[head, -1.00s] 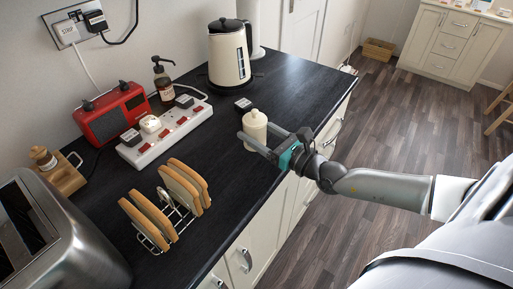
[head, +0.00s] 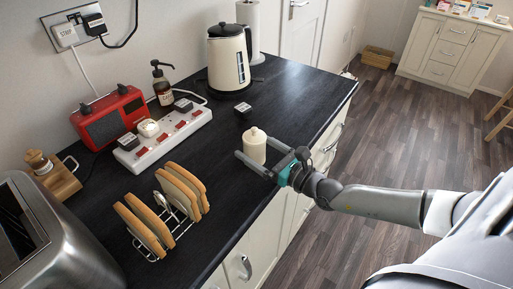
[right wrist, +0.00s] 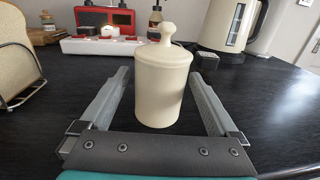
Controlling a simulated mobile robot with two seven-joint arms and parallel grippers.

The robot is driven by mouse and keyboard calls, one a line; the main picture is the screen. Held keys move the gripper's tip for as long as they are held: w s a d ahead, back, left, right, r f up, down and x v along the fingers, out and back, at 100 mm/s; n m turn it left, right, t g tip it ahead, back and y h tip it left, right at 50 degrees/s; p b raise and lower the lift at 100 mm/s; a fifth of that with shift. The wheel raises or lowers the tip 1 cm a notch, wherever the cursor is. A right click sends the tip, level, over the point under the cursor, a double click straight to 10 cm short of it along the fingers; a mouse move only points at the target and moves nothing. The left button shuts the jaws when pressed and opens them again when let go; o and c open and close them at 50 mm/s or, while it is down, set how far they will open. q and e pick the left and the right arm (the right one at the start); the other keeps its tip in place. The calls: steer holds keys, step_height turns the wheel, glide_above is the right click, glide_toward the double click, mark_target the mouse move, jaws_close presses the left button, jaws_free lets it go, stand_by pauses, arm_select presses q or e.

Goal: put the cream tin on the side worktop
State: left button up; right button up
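The cream tin (head: 253,147), a small lidded cylinder with a round knob, stands upright on the dark worktop (head: 215,170) near its front edge. My right gripper (head: 254,152) reaches in from the right, with one finger on each side of the tin. The right wrist view shows the tin (right wrist: 162,90) between the spread fingers, with dark gaps beside its lower body; its right side is very close to one fingertip. The right gripper looks open. My left gripper is in neither view.
A toast rack (head: 172,222) with bread stands nearer on the left, by a toaster (head: 40,240). A power strip (head: 165,140), red radio (head: 108,117), brown bottle (head: 163,88) and kettle (head: 229,60) line the back. A black plug (head: 243,110) lies behind the tin.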

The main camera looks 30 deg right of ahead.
steer(key=shift+r, duration=0.1)
steer(key=shift+s, duration=0.15)
steer(key=p+v, duration=0.1)
steer(key=v, duration=1)
steer(key=shift+s+d+r, duration=0.1)
steer(key=shift+s+d, duration=0.05)
steer(key=shift+s, duration=0.15)
